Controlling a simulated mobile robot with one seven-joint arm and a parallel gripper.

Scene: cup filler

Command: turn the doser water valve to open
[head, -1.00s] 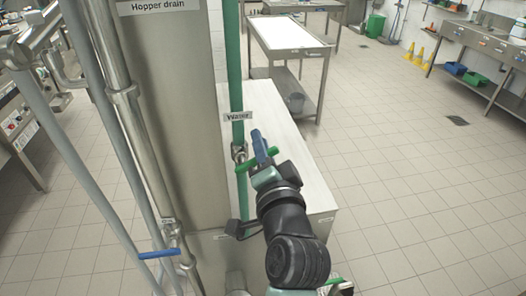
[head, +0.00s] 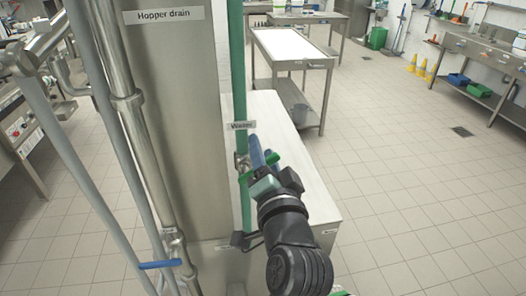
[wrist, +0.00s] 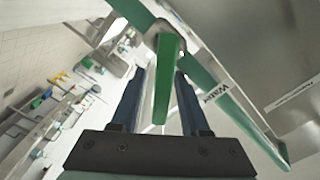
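The water valve (head: 243,163) sits on the vertical green pipe (head: 237,70), just under the "Water" label (head: 241,126). Its green handle (wrist: 166,65) points toward the wrist camera and crosses the pipe in the head view, partly hidden by my gripper. My gripper (head: 263,147) is at the valve, with its two blue fingers apart. In the wrist view the fingers stand on either side of the handle, the left one with a visible gap. Whether the right finger touches the handle, I cannot tell.
A steel column (head: 178,120) and grey pipes stand left of the valve. A blue-handled valve (head: 160,264) is low on the "Hopper drain" pipe. A low white-topped bench (head: 300,180) lies behind my arm. Tiled floor to the right is open.

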